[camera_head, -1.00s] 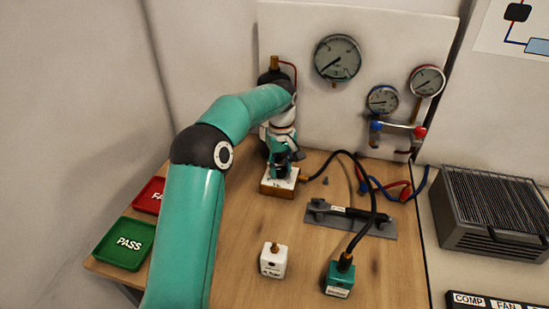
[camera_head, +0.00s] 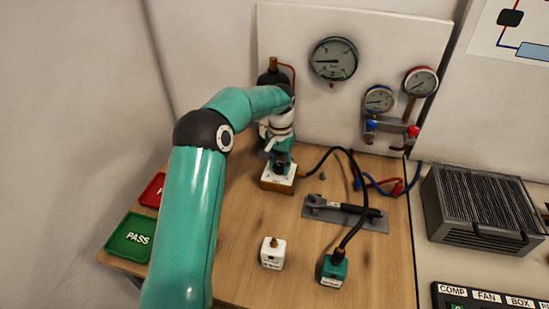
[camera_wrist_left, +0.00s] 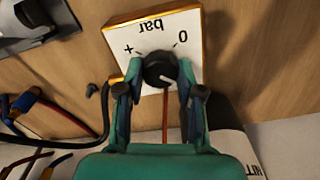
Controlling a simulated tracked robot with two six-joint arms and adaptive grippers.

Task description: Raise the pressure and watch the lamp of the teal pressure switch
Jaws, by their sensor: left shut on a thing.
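My left gripper (camera_head: 282,163) is shut on the black knob (camera_wrist_left: 159,69) of a white regulator box (camera_head: 277,183) with gold edges. In the left wrist view the box face shows "bar", "+" and "0", upside down, with the fingers on either side of the knob. The teal pressure switch (camera_head: 333,271) stands at the front of the bench, a black hose (camera_head: 361,190) on its top. No lit lamp can be made out on it. The large round gauge (camera_head: 334,59) on the back panel has its needle pointing left. My right gripper is not in view.
A white switch (camera_head: 272,254) stands left of the teal one. A grey plate (camera_head: 322,214) with a black tool lies behind them. Green PASS (camera_head: 129,238) and red (camera_head: 152,190) trays sit at left. Two smaller gauges (camera_head: 379,99) (camera_head: 420,81) hang at right.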

